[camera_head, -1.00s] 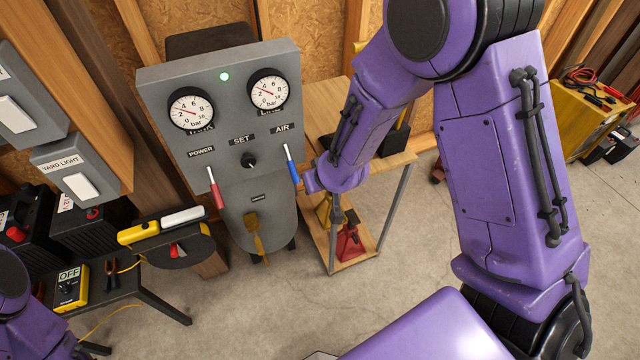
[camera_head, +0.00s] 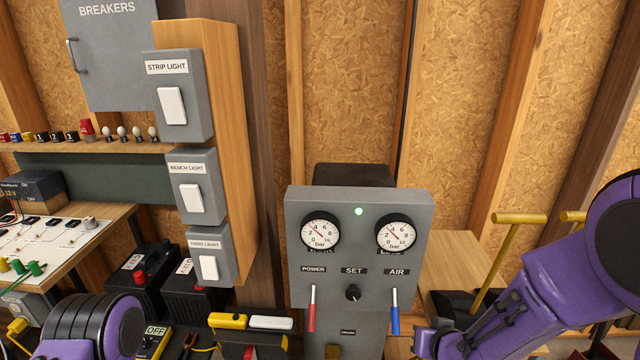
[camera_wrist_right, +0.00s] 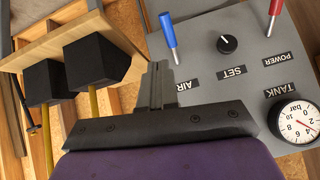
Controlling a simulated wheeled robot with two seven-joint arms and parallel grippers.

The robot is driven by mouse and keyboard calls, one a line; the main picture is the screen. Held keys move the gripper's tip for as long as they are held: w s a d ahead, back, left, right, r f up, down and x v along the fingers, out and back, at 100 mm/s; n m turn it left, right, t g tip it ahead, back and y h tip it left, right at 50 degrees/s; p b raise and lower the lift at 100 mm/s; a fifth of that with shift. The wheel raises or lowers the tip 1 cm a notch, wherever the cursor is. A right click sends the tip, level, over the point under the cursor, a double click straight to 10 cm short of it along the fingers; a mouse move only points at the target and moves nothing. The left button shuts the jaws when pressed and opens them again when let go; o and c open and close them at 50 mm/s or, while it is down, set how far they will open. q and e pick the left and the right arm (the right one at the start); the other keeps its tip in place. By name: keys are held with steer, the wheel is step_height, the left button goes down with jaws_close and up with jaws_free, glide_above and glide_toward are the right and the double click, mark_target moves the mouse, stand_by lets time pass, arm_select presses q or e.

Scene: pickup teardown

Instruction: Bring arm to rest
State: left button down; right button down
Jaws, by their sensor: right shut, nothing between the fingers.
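My right gripper (camera_head: 424,342) is at the lower right of the grey control panel (camera_head: 330,205), just right of the blue AIR lever (camera_head: 395,320).
The panel has a lit green lamp (camera_head: 359,211), two gauges (camera_head: 320,232) and a SET knob (camera_head: 353,292). A wooden stand (camera_head: 455,265) and yellow-handled tools (camera_head: 518,219) are close to the right arm. Light switches (camera_head: 172,106) line a post on the left.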

steer(key=s+d+f+m+g+h+b, duration=0.2)
steer(key=s+d+f+m, duration=0.2)
steer(key=s+f, duration=0.9)
steer(key=s+d+f+g+h, duration=0.1)
steer(key=s+f+g, duration=0.2)
steer(key=s+f, duration=0.8)
steer(key=s, duration=0.3)
steer(key=shift+s+d+f+g+b, duration=0.25)
steer(key=shift+f+g+b, duration=0.05)
steer(key=shift+g+b, duration=0.1)
